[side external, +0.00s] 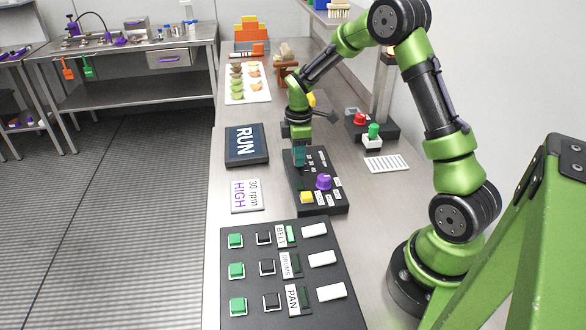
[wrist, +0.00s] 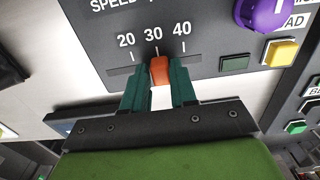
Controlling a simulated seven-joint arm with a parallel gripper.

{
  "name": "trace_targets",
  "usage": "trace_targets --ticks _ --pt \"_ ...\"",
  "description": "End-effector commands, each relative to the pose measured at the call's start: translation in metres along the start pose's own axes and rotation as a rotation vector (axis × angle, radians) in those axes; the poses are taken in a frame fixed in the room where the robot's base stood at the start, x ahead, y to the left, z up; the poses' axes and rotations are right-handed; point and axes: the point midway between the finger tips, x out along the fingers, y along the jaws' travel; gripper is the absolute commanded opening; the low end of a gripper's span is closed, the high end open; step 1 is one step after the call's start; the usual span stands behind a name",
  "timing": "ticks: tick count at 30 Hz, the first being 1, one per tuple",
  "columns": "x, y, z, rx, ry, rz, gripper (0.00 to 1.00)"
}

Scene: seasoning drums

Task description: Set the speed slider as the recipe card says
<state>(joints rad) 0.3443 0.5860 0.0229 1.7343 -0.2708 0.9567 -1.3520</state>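The recipe card (side external: 247,195) lies on the bench and reads "30 rpm HIGH". The dark control box (side external: 318,190) stands to its right, and its panel (wrist: 205,25) shows "SPEED" with marks 20, 30 and 40 in the wrist view. The orange slider knob (wrist: 160,70) is at about the 30 mark. My gripper (wrist: 157,82) has its teal fingers on both sides of the knob with no clear gap, so it looks shut on it. In the side view my gripper (side external: 299,157) is at the far end of the box and hides the knob.
On the box are a purple dial (side external: 323,181) and a yellow button (side external: 306,197). A RUN display (side external: 246,144) stands to the left. A button panel (side external: 262,262) is nearer. A red and green control unit (side external: 373,136) stands to the right.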

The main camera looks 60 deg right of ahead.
Motion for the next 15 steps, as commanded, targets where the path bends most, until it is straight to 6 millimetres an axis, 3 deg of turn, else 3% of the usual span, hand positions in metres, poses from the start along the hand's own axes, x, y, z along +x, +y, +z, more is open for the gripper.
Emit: trace_targets --ticks 1,3,15 --pt "-0.0001 0.0003 0.0002 0.000 0.000 0.001 0.35" --pt "0.0001 0.0002 0.0003 0.000 0.000 0.000 0.46" --pt "-0.0072 0.0006 0.0000 -0.001 0.000 0.002 0.47"
